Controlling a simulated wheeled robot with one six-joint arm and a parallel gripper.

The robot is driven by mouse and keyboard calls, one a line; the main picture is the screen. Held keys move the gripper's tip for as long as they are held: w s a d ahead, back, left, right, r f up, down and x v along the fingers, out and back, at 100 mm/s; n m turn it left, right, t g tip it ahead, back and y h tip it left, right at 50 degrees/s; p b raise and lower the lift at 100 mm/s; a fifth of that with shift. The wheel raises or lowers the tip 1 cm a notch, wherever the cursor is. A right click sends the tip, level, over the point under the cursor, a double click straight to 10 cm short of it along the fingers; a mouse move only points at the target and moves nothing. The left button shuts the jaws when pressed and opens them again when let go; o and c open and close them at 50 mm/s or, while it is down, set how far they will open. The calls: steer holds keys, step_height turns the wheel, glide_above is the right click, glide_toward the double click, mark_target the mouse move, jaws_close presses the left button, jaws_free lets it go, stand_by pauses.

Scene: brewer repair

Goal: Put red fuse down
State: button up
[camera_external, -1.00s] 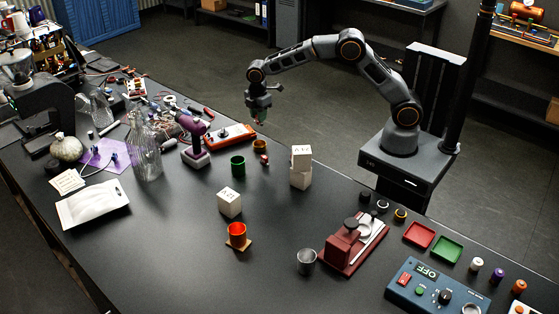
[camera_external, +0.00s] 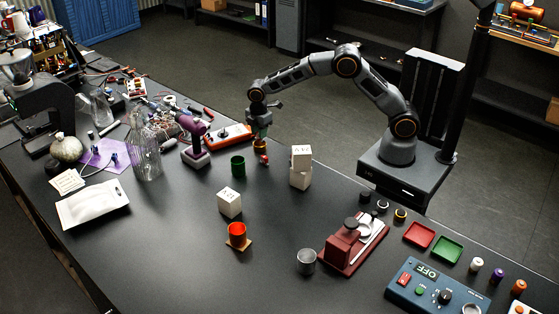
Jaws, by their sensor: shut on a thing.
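My gripper (camera_external: 261,124) points down over the far side of the black table, just above a small brown-orange cup (camera_external: 260,146). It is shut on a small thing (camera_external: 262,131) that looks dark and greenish. The thing is too small and too covered by the jaws to tell whether it is the red fuse. Its lower end is close to the cup's rim, and I cannot tell whether they touch. A small orange-red piece (camera_external: 264,159) lies beside the cup on the near side.
A red power strip (camera_external: 228,137) and a purple drill (camera_external: 194,140) are left of my gripper. A green cup (camera_external: 238,167) is nearer. Stacked white blocks (camera_external: 300,178) stand to the right. Red (camera_external: 419,234) and green (camera_external: 447,248) trays lie at the right. The table's front middle has free room.

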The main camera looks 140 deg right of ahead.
steer(key=shift+f+b, duration=0.75)
steer(key=shift+f, duration=0.95)
steer(key=o, duration=1)
steer(key=shift+r, duration=0.1)
step_height(320, 180, up, 7)
steer(key=p, duration=0.4)
steer(key=shift+p, duration=0.3)
